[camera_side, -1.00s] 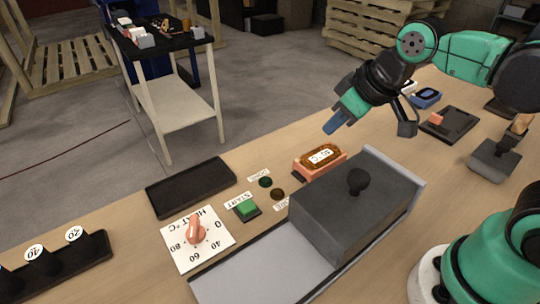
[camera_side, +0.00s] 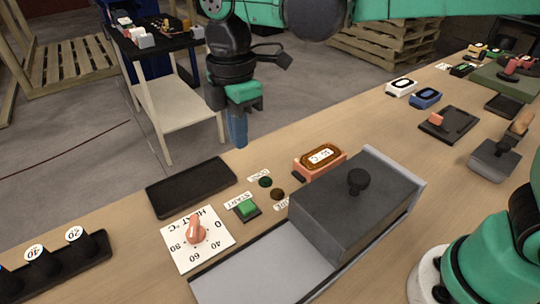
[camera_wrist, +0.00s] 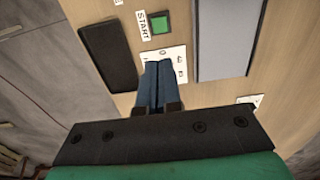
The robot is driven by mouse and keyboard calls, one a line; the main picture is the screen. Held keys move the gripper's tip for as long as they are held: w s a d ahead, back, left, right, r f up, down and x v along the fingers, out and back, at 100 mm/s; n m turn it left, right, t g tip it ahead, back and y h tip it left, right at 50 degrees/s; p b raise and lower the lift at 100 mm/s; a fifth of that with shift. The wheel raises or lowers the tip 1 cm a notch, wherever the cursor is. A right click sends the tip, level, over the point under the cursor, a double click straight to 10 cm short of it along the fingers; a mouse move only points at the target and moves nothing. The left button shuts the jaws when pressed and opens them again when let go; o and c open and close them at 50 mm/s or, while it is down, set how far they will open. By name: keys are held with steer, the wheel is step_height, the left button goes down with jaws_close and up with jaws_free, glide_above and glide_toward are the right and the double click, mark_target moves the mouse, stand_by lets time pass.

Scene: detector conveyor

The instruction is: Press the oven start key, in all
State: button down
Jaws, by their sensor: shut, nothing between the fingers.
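The oven start key is a green square button (camera_side: 246,208) on a dark base, with a START label (camera_side: 237,199) beside it. It sits on the wooden bench between the heat dial and the grey oven. It also shows in the wrist view (camera_wrist: 159,25), just beyond my fingertips in the picture. My gripper (camera_side: 238,142) points down, its blue fingers shut and empty, high above the bench's back edge. It is apart from the button. In the wrist view my shut fingers (camera_wrist: 157,65) overlap the white dial plate (camera_wrist: 176,52). The grey oven (camera_side: 345,210) has a black knob on top.
The heat dial (camera_side: 196,231) has a pink knob. Two dark round lamps (camera_side: 265,182) lie behind the button. A salmon display (camera_side: 320,160) stands behind the oven. A black tray (camera_side: 190,187) lies left, and black weights (camera_side: 45,262) stand front left.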

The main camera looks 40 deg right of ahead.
mark_target(245, 205)
step_height(245, 205, down, 14)
stand_by(0.7)
step_height(245, 205, down, 2)
stand_by(0.6)
steer(key=shift+r, duration=0.1)
step_height(245, 205, up, 15)
stand_by(0.5)
stand_by(0.5)
